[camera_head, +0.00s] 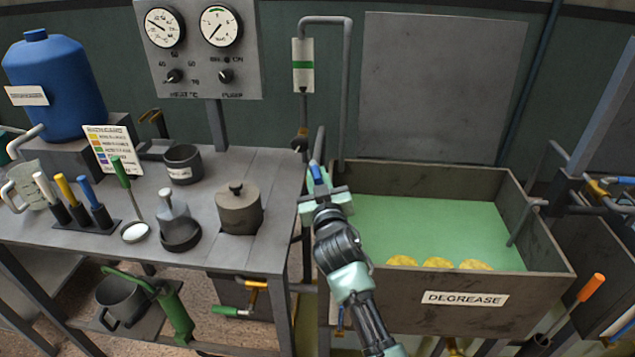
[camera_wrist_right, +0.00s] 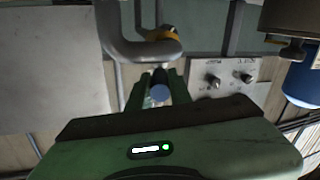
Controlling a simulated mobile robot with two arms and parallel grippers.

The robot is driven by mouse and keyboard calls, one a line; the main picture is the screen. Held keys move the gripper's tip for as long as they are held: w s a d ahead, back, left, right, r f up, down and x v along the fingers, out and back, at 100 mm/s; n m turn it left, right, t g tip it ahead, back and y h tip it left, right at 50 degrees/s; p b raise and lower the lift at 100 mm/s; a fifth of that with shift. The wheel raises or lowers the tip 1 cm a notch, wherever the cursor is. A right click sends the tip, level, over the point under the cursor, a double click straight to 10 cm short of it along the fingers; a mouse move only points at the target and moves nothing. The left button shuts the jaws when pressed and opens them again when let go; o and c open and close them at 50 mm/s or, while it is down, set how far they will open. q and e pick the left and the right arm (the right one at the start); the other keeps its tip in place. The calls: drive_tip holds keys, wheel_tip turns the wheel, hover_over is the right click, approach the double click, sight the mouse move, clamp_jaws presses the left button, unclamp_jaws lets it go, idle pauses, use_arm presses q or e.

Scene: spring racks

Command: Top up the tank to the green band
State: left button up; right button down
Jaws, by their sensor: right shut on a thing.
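The tank (camera_head: 430,308), labelled DEGREASE, is an open dark metal box holding green liquid (camera_head: 430,225). A white sight gauge (camera_head: 303,78) with a green band (camera_head: 303,65) stands on a pipe behind its left corner; I cannot make out a level in it. My right gripper (camera_head: 317,178) is at the tank's back left corner, shut on a blue-ended handle (camera_head: 315,171). The handle's round blue end (camera_wrist_right: 160,93) shows between the fingers in the right wrist view, near a pipe with a brass fitting (camera_wrist_right: 161,34). My left gripper is not in view.
The workbench (camera_head: 80,245) at left holds a blue drum (camera_head: 55,90), a lidded pot (camera_head: 239,212) and several coloured-handled tools. A grey pipe (camera_head: 346,90) arches behind the tank. Yellow discs (camera_head: 438,262) lie at the tank's front. An orange-handled tool (camera_head: 590,288) stands at right.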

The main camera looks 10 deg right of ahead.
drive_tip(key=c, duration=1.3)
unclamp_jaws()
drive_tip(key=shift+r, duration=0.15)
drive_tip(key=shift+s, duration=0.25)
drive_tip(key=s, duration=0.7)
drive_tip(key=shift+b, duration=0.45)
drive_tip(key=shift+s, duration=0.1)
